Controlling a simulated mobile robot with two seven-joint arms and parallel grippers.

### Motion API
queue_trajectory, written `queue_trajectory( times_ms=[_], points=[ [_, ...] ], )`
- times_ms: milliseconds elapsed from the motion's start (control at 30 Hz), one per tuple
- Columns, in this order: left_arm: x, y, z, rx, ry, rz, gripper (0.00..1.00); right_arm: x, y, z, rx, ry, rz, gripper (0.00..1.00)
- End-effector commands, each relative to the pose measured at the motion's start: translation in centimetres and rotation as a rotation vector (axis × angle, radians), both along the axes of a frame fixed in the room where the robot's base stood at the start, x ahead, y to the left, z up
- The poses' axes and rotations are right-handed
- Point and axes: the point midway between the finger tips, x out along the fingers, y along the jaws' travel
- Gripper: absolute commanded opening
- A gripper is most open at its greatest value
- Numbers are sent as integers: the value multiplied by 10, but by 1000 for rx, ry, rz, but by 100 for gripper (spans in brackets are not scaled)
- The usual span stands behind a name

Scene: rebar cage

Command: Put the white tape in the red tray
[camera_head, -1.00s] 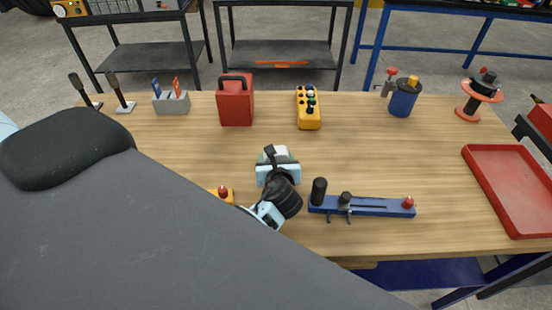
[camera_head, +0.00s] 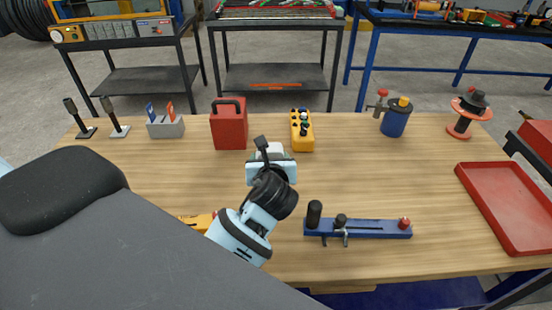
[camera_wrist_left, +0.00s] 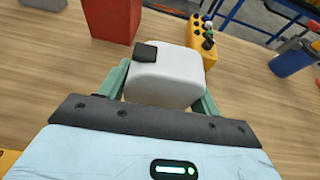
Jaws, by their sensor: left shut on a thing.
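My left gripper (camera_wrist_left: 163,92) is shut on the white tape (camera_wrist_left: 168,75), a pale rounded block with a dark patch on top, held between two green fingers in the left wrist view. In the head view the left gripper (camera_head: 270,165) is over the middle of the table, and its wrist hides much of the tape. The red tray (camera_head: 497,222) lies at the right end of the table, well to the right of the gripper, and it looks empty. My right gripper is not in view.
A blue bar fixture (camera_head: 370,230) lies right of my left wrist. A red can (camera_head: 229,127), a yellow control box (camera_head: 302,133) and a blue canister (camera_head: 394,122) stand along the back. The wood between fixture and canister is clear.

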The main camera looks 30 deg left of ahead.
Motion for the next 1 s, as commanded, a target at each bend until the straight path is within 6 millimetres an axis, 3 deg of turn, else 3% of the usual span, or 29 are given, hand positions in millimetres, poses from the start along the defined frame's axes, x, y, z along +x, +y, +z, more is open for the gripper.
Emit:
queue_trajectory(
  times_ms=[167, 533, 667, 733, 1000],
  points=[
    [-30, -15, -7, 9, 3, -176, 33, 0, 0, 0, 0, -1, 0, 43],
    [-111, -76, -27, 1, 2, -564, 33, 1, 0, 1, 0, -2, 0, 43],
    [-120, -82, -29, 0, -2, -602, 33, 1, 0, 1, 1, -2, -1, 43],
    [-121, -83, -29, 0, -2, -605, 33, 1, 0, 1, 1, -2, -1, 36],
    [-120, -83, -29, 1, -2, -602, 33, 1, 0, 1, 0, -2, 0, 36]
  ],
)
